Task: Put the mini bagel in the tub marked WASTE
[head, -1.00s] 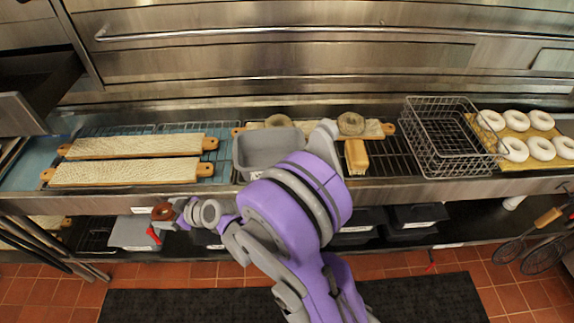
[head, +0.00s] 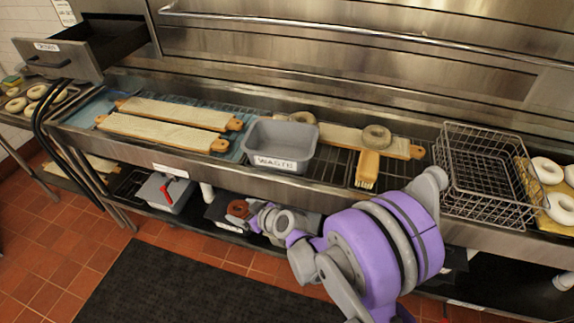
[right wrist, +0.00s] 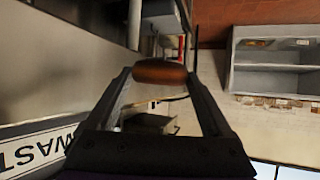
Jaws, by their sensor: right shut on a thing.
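The grey tub marked WASTE (head: 284,164) stands on the counter rack near the middle of the head view, its label facing me. My right gripper (head: 246,211) is shut on the brown mini bagel (head: 237,208), in front of the counter and lower in the picture than the tub. In the right wrist view the bagel (right wrist: 160,72) sits between the fingertips of the right gripper (right wrist: 160,78). The WASTE label (right wrist: 40,145) shows at the lower left there. The bagel is outside the tub. My left gripper is not in view.
Bagel boards (head: 165,133) lie left of the tub.

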